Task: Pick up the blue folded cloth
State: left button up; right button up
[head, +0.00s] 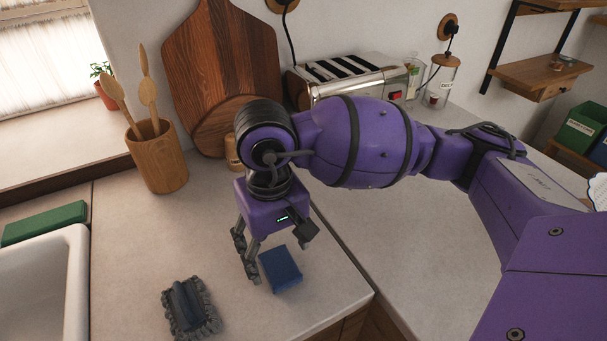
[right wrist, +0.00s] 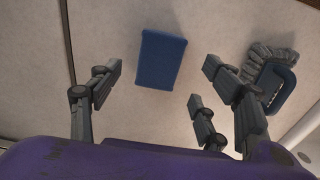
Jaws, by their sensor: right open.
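The blue folded cloth (head: 280,269) lies flat on the counter near its front edge in the head view. It also shows in the right wrist view (right wrist: 161,60), in front of the fingers and between their two sides. My right gripper (head: 249,262) is open and empty, pointing down just to the left of the cloth in the head view. In the right wrist view its fingers (right wrist: 160,85) are spread wide and apart from the cloth. I cannot tell the exact height of the fingertips above the counter. My left gripper is not in view.
A scrub brush with a blue handle (head: 188,306) lies left of the cloth. A sink (head: 50,285) with a green block (head: 45,223) is at the left. A utensil crock (head: 158,160), cutting boards (head: 222,80) and a toaster (head: 350,77) stand behind. The counter right of the cloth is clear.

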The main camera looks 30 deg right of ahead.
aim_at(279, 264)
notch_tip(279, 264, down, 4)
jog(key=shift+r+p, duration=0.15)
jog(key=shift+p, duration=0.2)
jog(key=shift+f, duration=0.4)
jog(key=c, duration=0.6)
jog(key=shift+c, duration=1.3)
jog(key=c, duration=0.4)
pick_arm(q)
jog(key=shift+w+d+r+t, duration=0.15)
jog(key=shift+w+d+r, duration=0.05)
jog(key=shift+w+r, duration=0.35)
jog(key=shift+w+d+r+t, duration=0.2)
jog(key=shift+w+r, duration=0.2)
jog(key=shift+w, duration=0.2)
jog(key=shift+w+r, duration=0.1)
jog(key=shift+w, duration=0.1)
pick_arm(e)
jog(key=shift+r, duration=0.1)
